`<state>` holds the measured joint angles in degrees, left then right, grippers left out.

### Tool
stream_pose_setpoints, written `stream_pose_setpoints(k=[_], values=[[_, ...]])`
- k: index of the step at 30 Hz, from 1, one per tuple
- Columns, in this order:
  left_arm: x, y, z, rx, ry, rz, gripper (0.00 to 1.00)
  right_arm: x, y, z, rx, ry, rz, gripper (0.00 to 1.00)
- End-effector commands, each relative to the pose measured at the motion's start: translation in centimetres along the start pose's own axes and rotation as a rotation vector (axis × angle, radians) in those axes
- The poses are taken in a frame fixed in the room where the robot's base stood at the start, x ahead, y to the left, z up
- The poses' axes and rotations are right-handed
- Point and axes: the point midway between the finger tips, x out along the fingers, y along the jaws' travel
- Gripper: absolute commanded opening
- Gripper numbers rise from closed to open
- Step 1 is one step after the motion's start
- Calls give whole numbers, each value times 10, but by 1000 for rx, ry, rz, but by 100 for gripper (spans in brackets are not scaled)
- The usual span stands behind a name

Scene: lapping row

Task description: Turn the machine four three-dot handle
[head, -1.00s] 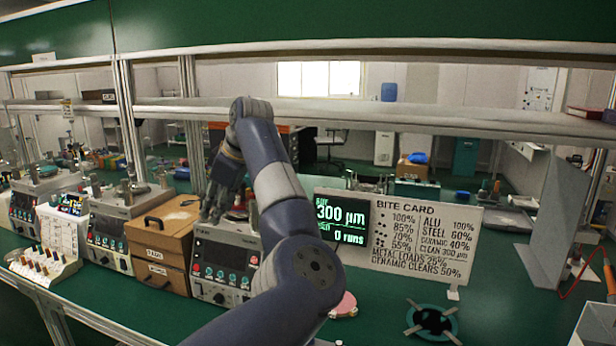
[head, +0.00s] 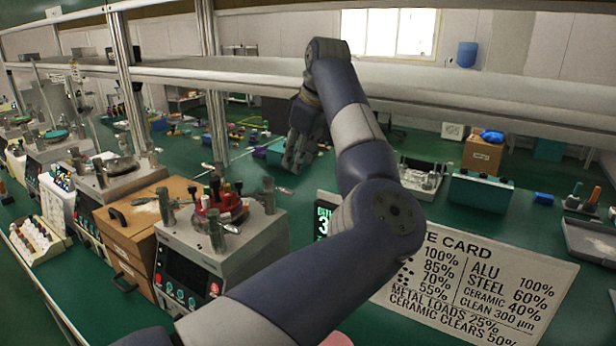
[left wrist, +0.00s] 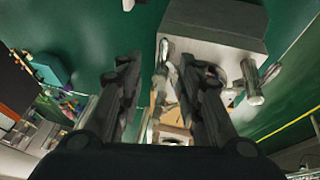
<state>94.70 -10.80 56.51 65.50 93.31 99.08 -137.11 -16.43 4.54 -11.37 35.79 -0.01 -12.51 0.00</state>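The nearest machine (head: 222,262) is a grey box with a dark screen and coloured buttons on its front. Its top carries a red part (head: 216,205), dark knobs and several metal posts, one at the front (head: 217,237) and one at the right (head: 268,194). I cannot make out dot marks on any handle. My left gripper (head: 294,162) appears above and to the right of the machine top, apart from it. In the left wrist view the left gripper (left wrist: 158,72) has its fingers apart with nothing clearly held between them. My right gripper is out of view.
A brown drawer box (head: 128,238) stands left of the machine, with another machine (head: 112,178) beyond it. A shelf rail (head: 470,92) crosses behind my arm. Green bench (head: 300,205) shows behind the machine.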

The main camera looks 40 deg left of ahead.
Motion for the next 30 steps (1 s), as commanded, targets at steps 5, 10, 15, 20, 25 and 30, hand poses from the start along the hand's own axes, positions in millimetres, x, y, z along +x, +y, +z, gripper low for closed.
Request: stream_pose_setpoints(k=[5, 10, 15, 20, 25, 30], values=[[13, -1, -1, -2, -1, -4, 34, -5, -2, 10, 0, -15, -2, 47], [43, 0, -1, 0, 0, -5, 34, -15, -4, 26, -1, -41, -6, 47], [75, -1, -1, -1, 0, -5, 34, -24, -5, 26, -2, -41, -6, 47], [96, 0, -1, -1, 1, -3, 34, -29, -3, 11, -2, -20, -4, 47], [107, 0, 0, -1, 0, -1, 34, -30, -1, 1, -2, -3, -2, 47], [108, 0, 0, -1, 0, 0, 34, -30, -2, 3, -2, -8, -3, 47]])
